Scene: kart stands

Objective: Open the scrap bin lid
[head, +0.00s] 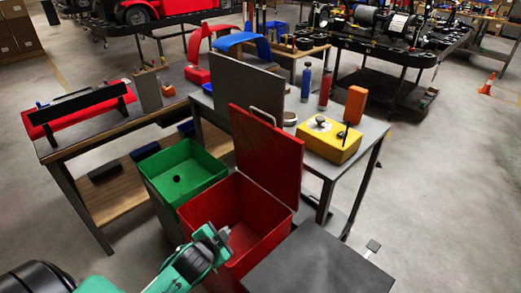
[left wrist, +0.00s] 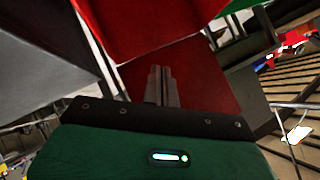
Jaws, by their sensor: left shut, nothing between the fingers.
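The red scrap bin (head: 203,212) stands in the lower middle of the head view. Its red lid (head: 268,150) is swung up and stands upright at the bin's back right, with a pale loop handle (head: 263,116) at its top edge. The bin's inside shows empty. My left gripper (head: 222,236) is at the bin's front, apart from the lid. Its fingers are shut with nothing between them. In the left wrist view the shut fingers (left wrist: 161,86) point toward red bin surfaces (left wrist: 185,75). My right gripper is not in view.
A green open bin (head: 182,170) stands left of the red one. A dark flat top (head: 320,262) is at its right. Behind are a grey table with a yellow box (head: 329,140), an orange container (head: 355,105) and bottles. Open floor lies at the right.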

